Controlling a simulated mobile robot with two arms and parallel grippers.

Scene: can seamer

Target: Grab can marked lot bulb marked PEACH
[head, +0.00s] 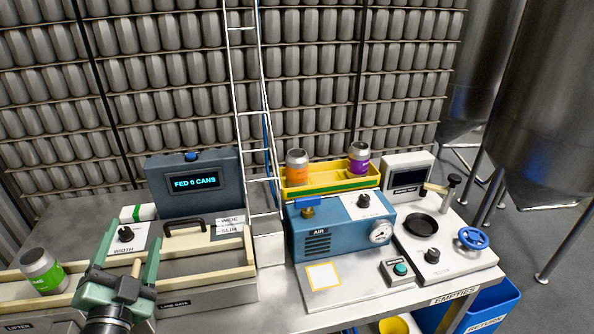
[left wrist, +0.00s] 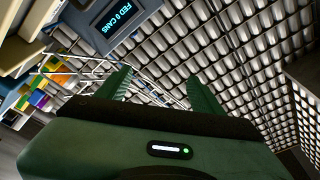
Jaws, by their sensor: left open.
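A silver can with an orange label (head: 297,168) stands in the left end of a yellow tray (head: 330,187) behind the blue air box. A can with a purple label (head: 359,158) stands at the tray's right end. A can with a green label (head: 42,271) leans in the lane at the far left. I cannot read PEACH on any label. My left gripper (head: 128,252) is open and empty over the front left of the bench, to the right of the green can. Its open fingers also show in the left wrist view (left wrist: 160,90). My right gripper is not in view.
A display box (head: 195,183) reading FED 0 CANS stands behind the lane. A blue AIR box (head: 340,233), a white ladder-like rack (head: 247,110) and a blue handwheel (head: 473,238) crowd the bench. A blue bin (head: 495,303) stands below the right edge.

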